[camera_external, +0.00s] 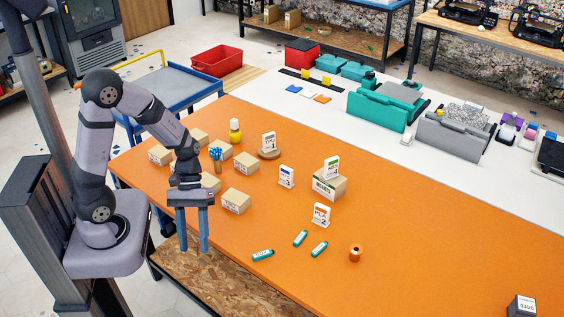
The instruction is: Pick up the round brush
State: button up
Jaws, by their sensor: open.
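My gripper (194,246) is open and empty, its two fingers pointing down near the left front edge of the orange table (440,250). No thing shows clearly as a round brush. A bunch of thin blue-tipped pieces (215,153) stands upright behind my gripper, among small cardboard boxes; I cannot tell whether it is brushes. A small round copper-coloured thing (355,253) sits on the table to the right of my gripper. Three teal and white pieces lie nearer, one (262,255) closest to my gripper. My arm hides part of the boxes.
Several cardboard boxes (237,201) and a yellow bottle (235,131) stand at the table's left. Upright label cards (321,214) stand mid-table. A dark box (521,306) stands at the near right. The right part of the orange table is mostly clear.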

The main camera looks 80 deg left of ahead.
jog(key=w+a+n+t+h+b, duration=0.1)
jog(key=w+a+n+t+h, duration=0.2)
jog(key=w+a+n+t, duration=0.5)
jog(key=n+t+y+b, duration=0.2)
jog(key=n+t+y, duration=0.7)
jog(key=n+y, duration=0.85)
send_near(216, 153)
jog(key=a+h, duration=0.1)
jog(key=w+a+n+h, duration=0.1)
jog(key=a, duration=0.1)
jog(key=shift+w+f, duration=0.15)
jog(key=shift+f, duration=0.05)
jog(key=shift+t, duration=0.3)
jog(key=p+x, duration=0.1)
jog(key=x, duration=0.4)
jog(key=shift+w+r, duration=0.1)
jog(key=shift+w, duration=0.25)
jog(key=shift+p+x, duration=1.45)
jog(key=shift+x, duration=1.75)
jog(key=shift+a+f, duration=0.1)
jog(key=shift+f, duration=0.1)
jog(key=shift+c, duration=0.7)
grip_shut()
